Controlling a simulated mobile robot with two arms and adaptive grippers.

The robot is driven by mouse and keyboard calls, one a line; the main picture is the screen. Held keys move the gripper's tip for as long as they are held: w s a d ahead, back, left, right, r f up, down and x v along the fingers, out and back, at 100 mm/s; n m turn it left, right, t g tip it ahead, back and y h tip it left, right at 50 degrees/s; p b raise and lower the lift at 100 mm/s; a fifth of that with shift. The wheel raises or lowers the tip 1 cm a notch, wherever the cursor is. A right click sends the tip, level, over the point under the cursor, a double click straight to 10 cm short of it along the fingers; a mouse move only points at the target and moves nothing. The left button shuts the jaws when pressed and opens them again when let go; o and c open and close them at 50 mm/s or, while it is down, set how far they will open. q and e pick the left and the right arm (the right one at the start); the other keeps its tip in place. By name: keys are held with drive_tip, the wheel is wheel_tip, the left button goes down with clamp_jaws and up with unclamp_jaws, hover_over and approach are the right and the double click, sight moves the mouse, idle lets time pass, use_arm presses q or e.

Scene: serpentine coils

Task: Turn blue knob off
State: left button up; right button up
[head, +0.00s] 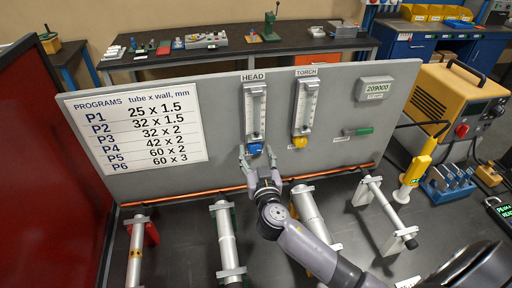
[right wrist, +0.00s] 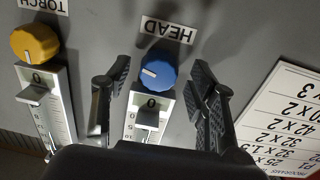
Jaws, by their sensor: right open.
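The blue knob (head: 255,149) sits under the HEAD flow gauge (head: 255,108) on the upright grey panel. My right gripper (head: 257,158) is in front of it, its fingers open around the knob's two sides. In the right wrist view, which shows the panel upside down, the blue knob (right wrist: 158,72) lies between the spread fingers, with a visible gap on each side. A pale mark on the knob points to the left in that view. My left gripper is not in view.
A yellow knob (head: 299,142) under the TORCH gauge (head: 305,103) is just right of the blue knob. A white programs sign (head: 150,125) is on the panel's left. A copper tube (head: 190,196) runs along the panel's foot, with metal bars (head: 226,245) on the table.

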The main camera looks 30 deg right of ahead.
drive_tip(key=shift+w+d, duration=0.15)
drive_tip(key=shift+w, duration=0.3)
drive_tip(key=shift+c, duration=0.8)
drive_tip(key=c, duration=1)
drive_tip(key=shift+f+n+b, duration=0.15)
drive_tip(key=shift+n+b, duration=0.4)
drive_tip(key=shift+n, duration=0.05)
drive_tip(key=shift+n+b, duration=0.3)
drive_tip(key=shift+n, duration=0.2)
drive_tip(key=shift+n+b, duration=0.35)
drive_tip(key=shift+n, duration=1.45)
